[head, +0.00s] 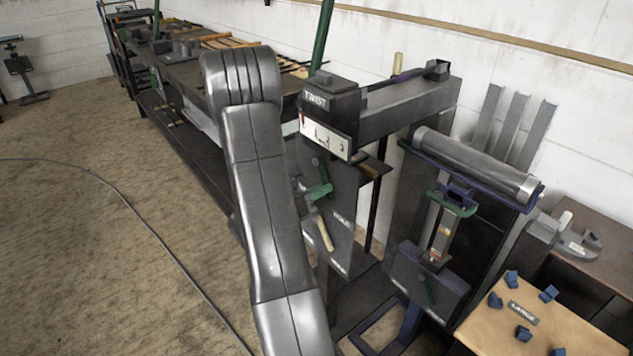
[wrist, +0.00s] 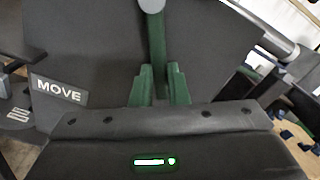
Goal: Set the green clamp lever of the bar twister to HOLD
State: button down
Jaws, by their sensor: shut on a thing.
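The green clamp lever (wrist: 156,48) runs down from a pale grey round end at the top of the wrist view. My gripper (wrist: 160,88) has its two green fingers close on either side of the lever and is shut on it. A white-lettered MOVE label (wrist: 59,91) is on the dark plate left of the lever. No HOLD label can be read in the wrist view. In the head view the bar twister (head: 330,92) carries a TWIST label on top.
A stand with a thick grey roller (head: 475,163) is right of the twister. A wooden-topped table (head: 545,335) with blue blocks is at the lower right. A long workbench (head: 185,75) runs behind my arm. A cable (head: 150,230) crosses the open floor at left.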

jog(key=shift+s+d+r+n+p, duration=0.15)
jog(key=shift+s+r+n+p, duration=0.1)
jog(key=shift+n+p, duration=0.25)
jog(key=c, duration=1.4)
grip_release()
jog(key=v, duration=1.3)
jog(key=shift+s+a, duration=0.3)
jog(key=shift+w+d, duration=0.1)
jog(key=shift+x, duration=6.8)
